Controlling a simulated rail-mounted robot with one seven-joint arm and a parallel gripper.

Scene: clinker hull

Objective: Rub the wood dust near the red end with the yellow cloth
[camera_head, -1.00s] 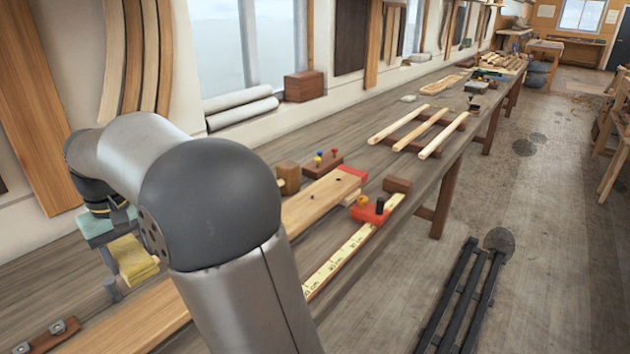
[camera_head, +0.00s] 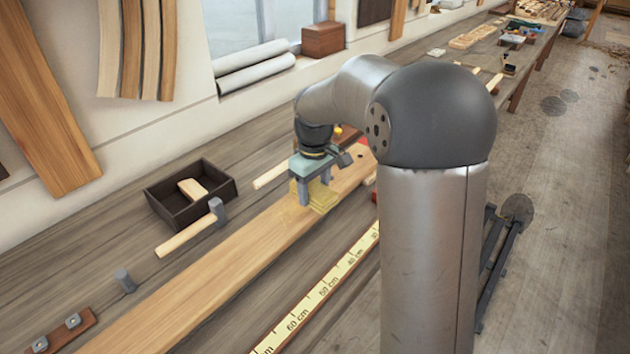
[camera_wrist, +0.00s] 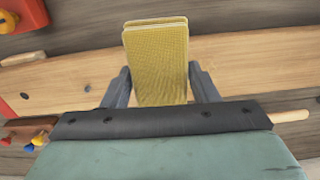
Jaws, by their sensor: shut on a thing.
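The yellow cloth (camera_head: 322,199) is a folded, textured pad held between the two fingers of my gripper (camera_head: 315,190). In the wrist view my gripper (camera_wrist: 160,84) is shut on the cloth (camera_wrist: 157,58), which reaches out past the fingertips. The cloth is over the long pale plank (camera_head: 225,265), low and close to its top; I cannot tell whether it touches. The plank's red end (camera_head: 367,160) shows beyond my gripper, partly hidden by my arm. It also shows at the left of the wrist view (camera_wrist: 12,92). A faint pale speckle by the cloth may be wood dust.
A yellow measuring strip (camera_head: 320,290) runs along the near side of the plank. A dark box (camera_head: 165,205) holding a wooden block and a mallet (camera_head: 190,232) lie on the far side. A brown brick-like block (camera_head: 323,39) stands by the window.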

